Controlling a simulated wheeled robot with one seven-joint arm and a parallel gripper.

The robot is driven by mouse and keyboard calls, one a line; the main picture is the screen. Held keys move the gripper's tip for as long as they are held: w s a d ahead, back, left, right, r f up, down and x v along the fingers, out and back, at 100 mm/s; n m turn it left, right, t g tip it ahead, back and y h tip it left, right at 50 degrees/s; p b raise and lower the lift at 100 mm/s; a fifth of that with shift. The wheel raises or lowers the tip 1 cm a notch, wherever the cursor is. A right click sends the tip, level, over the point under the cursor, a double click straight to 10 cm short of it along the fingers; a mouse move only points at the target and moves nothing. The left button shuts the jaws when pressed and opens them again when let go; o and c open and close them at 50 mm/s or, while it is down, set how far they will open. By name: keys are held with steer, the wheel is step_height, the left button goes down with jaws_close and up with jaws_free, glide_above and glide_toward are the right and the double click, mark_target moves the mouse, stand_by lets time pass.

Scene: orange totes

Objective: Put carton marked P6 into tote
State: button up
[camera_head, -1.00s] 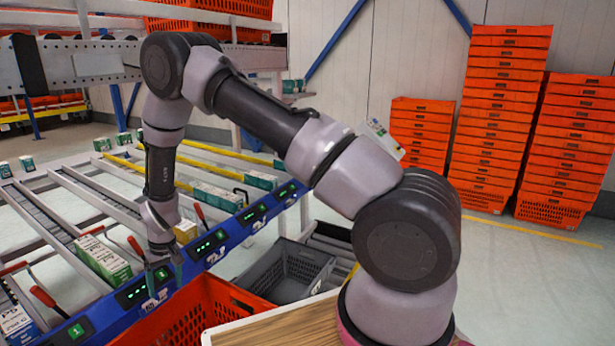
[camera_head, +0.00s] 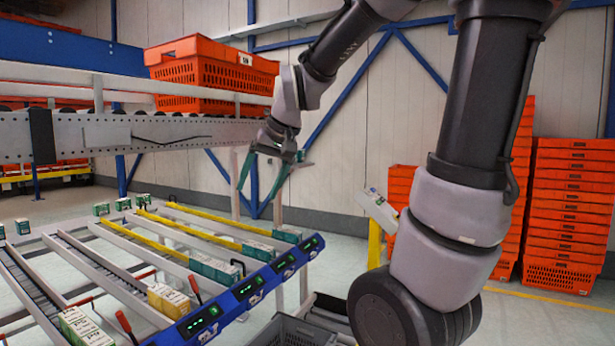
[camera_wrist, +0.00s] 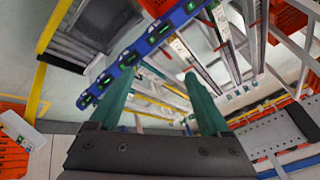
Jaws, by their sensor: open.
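My gripper (camera_head: 258,194) is raised above the far end of the flow rack in the head view, its teal fingers spread and empty. In the wrist view the two fingers (camera_wrist: 163,78) stand apart with nothing between them. Cartons lie in the rack lanes: white and green ones (camera_head: 84,327) at the lower left, yellow and white ones (camera_head: 167,299) beside them, and teal ones (camera_head: 215,268) further right. I cannot read a P6 mark on any of them. Part of an orange tote (camera_wrist: 160,6) shows at the top of the wrist view.
A blue rail (camera_head: 235,296) with green displays runs along the rack's front. A grey crate (camera_head: 290,331) stands below it. Orange crates (camera_head: 205,65) sit on the conveyor behind, and tall orange stacks (camera_head: 570,210) stand at the right.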

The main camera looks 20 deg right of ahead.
steer(key=s+d+r+m+t, duration=0.1)
steer(key=s+d, duration=0.2)
steer(key=s, duration=0.3)
steer(key=s+d+r+m+t+h, duration=0.1)
steer(key=s+d+r, duration=0.1)
steer(key=s, duration=0.4)
steer(key=shift+d, duration=0.65)
